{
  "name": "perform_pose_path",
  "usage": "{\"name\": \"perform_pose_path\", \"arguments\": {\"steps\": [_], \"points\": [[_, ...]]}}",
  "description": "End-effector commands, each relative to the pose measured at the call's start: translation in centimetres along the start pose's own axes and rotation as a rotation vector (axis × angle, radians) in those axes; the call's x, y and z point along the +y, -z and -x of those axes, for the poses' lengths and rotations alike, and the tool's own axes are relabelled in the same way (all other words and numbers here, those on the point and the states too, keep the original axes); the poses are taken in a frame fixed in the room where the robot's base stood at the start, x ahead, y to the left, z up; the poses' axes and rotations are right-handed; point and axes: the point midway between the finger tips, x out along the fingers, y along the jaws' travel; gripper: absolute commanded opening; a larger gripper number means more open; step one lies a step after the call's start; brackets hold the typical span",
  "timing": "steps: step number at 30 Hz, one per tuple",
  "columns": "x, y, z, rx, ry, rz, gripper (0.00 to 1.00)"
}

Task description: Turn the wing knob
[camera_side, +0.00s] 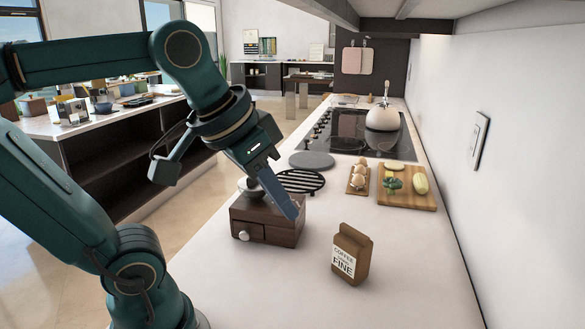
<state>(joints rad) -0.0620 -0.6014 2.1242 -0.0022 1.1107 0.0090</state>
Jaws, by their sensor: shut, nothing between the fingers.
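I cannot make out a wing knob in this view. My gripper (291,209) is shut and empty, pointing down and to the right. Its tip overlaps the right side of a dark wooden box (270,232), which looks like a coffee grinder; I cannot tell whether it touches. The box has a drawer with a round pale knob (244,236) on its front and a metal bowl (250,190) on top, partly hidden behind my gripper. My gripper and wrist hide part of the box's top.
A brown coffee bag (350,254) stands right of the box. Behind are a black trivet (303,182), a grey round plate (312,159), an egg holder (358,180) and a cutting board (424,200) with food. A kettle (382,118) sits on the cooktop. The front right counter is clear.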

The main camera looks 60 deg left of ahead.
Motion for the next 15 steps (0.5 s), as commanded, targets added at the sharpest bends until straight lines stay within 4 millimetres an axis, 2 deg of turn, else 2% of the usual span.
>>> {"name": "perform_pose_path", "arguments": {"steps": [1, 3, 4, 7, 10, 14, 15], "points": [[0.1, -0.2, -0.1, 0.001, -0.002, -0.006, 0.23], [0.2, 0.3, 0.2, 0.025, -0.005, -0.02, 0.5], [0.2, 0.8, 0.4, 0.038, -0.006, -0.026, 0.53], [-0.8, 2.9, 0.3, 0.055, 0.014, -0.003, 0.53], [-3.3, 5.5, -0.5, 0.055, 0.062, 0.069, 0.53], [-8.6, 8.2, -2.1, 0.033, 0.141, 0.204, 0.53], [-10.6, 8.7, -2.6, 0.022, 0.166, 0.251, 0.53]]}}
